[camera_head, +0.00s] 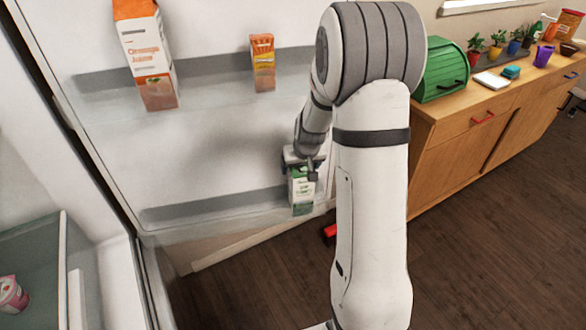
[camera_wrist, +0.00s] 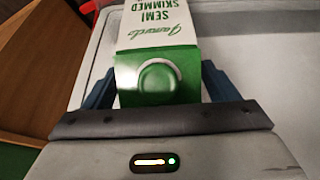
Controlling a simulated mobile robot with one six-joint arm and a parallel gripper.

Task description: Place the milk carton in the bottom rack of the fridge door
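The milk carton is green and white with a round green cap; it shows in the head view (camera_head: 302,192) and large in the wrist view (camera_wrist: 157,58). My gripper (camera_head: 303,170) is at the carton's top, with a finger on each side of it in the wrist view (camera_wrist: 158,92). The fingers appear closed on the carton. The carton is upright at the right end of the bottom rack (camera_head: 215,207) of the open fridge door. I cannot tell whether its base touches the rack floor.
An orange juice carton (camera_head: 148,55) and a smaller orange carton (camera_head: 262,62) stand on the upper door rack. The bottom rack is empty left of the milk. The fridge interior (camera_head: 30,260) is at the lower left. A wooden counter (camera_head: 450,145) with a green bread box (camera_head: 440,70) stands right.

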